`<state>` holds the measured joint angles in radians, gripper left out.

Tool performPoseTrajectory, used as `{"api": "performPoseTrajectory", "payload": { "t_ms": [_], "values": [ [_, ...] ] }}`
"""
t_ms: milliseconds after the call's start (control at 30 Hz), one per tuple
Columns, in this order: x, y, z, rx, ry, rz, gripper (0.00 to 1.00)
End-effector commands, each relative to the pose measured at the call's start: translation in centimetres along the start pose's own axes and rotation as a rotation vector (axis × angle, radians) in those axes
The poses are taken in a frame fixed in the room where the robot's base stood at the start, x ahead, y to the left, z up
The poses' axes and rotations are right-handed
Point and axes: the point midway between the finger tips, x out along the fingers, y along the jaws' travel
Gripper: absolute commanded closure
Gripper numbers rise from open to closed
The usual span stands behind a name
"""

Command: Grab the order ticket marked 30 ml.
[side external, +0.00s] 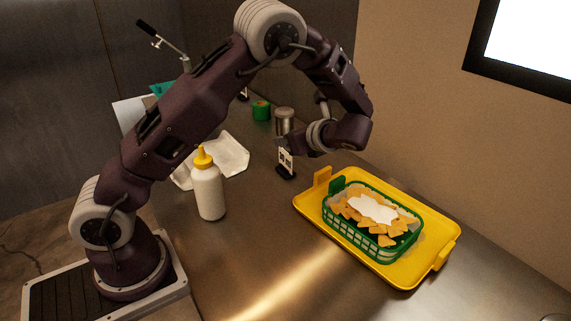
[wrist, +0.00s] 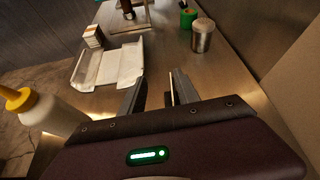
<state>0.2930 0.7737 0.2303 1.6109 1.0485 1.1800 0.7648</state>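A small white order ticket with dark print (side external: 286,158) stands upright in a black base on the steel counter in the side view. Its print is too small to read. My gripper (wrist: 158,78) is open in the wrist view, its two dark fingers apart with counter showing between them. In the side view my wrist hangs just above and right of the ticket, and the fingers are hard to make out there. The ticket cannot be clearly made out in the wrist view. A second small dark stand with white on it (side external: 243,95) is farther back, mostly behind my arm.
A yellow tray (side external: 436,262) with a green basket of chips (side external: 385,242) lies to the right. A yellow-capped bottle (side external: 209,190) and a white open container (side external: 233,155) are left. A metal shaker (side external: 284,121) and green item (side external: 261,110) stand behind. The front counter is clear.

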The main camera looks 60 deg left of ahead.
Motion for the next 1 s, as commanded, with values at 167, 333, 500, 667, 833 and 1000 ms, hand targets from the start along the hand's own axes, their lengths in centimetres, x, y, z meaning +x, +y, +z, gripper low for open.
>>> {"api": "performPoseTrajectory", "payload": {
  "t_ms": [167,333,500,667,833,1000],
  "values": [
    [1.5,-1.6,-1.9,0.119,-0.088,-0.033,0.62],
    [3.1,-1.3,-5.1,0.12,-0.087,-0.032,0.62],
    [4.0,-1.1,-6.6,0.115,-0.085,-0.033,0.62],
    [6.1,-1.0,-7.2,0.112,-0.084,-0.029,0.62],
    [9.2,-1.2,-6.9,0.113,-0.084,-0.031,0.62],
    [9.3,-1.2,-6.9,0.112,-0.083,-0.033,0.62]
  ]
}}
